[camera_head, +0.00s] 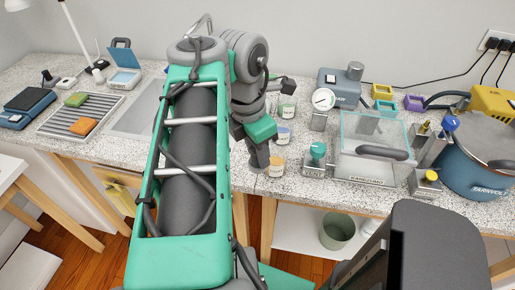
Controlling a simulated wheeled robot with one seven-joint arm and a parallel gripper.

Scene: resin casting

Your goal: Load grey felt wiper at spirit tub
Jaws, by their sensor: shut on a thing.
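My arm fills the middle of the view. Its large teal-framed link rises from the bottom to grey joints at the top, and a grey section with a teal block comes down beside it. I cannot make out my gripper's fingers or anything between them; the arm hides that area. I cannot pick out the grey felt wiper. I also cannot identify the spirit tub for sure. Small open tubs stand at the back right: a yellow one (381,91), a teal one (385,107) and a purple one (413,103).
On the speckled worktop (340,200), a clear-lidded chamber (374,150) and a blue pot (478,165) stand to the right. Cups, including an orange-labelled one (277,167), stand close to my arm. A slatted rack (62,118) holds a green block (76,98) and an orange block (82,126).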

